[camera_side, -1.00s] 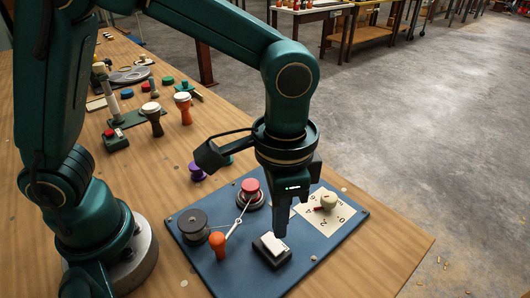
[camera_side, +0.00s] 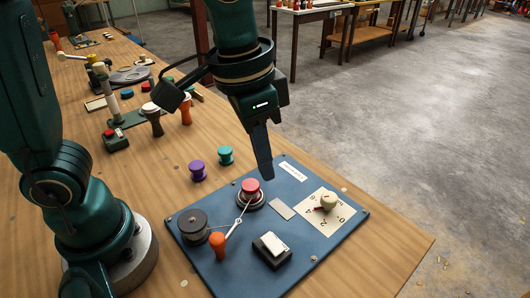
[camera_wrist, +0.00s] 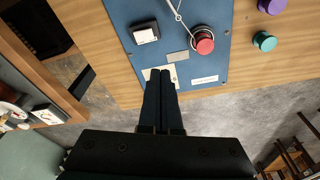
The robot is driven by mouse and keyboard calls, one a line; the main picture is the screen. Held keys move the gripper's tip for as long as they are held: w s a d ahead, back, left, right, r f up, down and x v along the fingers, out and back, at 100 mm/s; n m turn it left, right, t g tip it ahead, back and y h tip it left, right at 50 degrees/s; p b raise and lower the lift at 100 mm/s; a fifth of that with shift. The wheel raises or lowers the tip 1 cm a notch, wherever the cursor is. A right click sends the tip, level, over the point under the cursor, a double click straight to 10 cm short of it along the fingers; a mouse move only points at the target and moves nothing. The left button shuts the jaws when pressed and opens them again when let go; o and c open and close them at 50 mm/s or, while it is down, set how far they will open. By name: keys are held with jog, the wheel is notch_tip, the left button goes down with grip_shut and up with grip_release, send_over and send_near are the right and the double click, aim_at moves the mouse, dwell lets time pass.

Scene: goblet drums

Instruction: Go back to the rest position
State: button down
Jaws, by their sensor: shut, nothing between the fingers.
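My gripper (camera_side: 266,178) is shut and empty. It hangs above the back edge of the blue board (camera_side: 325,250), apart from everything on it. In the wrist view its two fingers (camera_wrist: 163,75) lie together and cover part of the board's white dial card. The board carries a red knob (camera_side: 250,186), a dark disc (camera_side: 192,222), an orange-handled crank (camera_side: 217,243), a white rocker switch (camera_side: 272,243) and a cream dial knob (camera_side: 328,201). The red knob (camera_wrist: 204,42) and the switch (camera_wrist: 145,33) also show in the wrist view.
A purple spool (camera_side: 197,170) and a teal spool (camera_side: 225,155) stand on the wooden table behind the board. Goblet drums (camera_side: 153,118), a red-button box (camera_side: 115,139) and other small items stand farther back. Grey floor (camera_side: 430,130) lies open to the right.

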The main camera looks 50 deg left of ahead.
jog(key=s+a+n+t, duration=0.3)
jog(key=s+a+n, duration=0.1)
jog(key=s+a, duration=0.3)
jog(key=shift+a+f+t+y, duration=0.15)
jog(key=shift+a+t+y, duration=0.25)
jog(key=shift+a, duration=0.7)
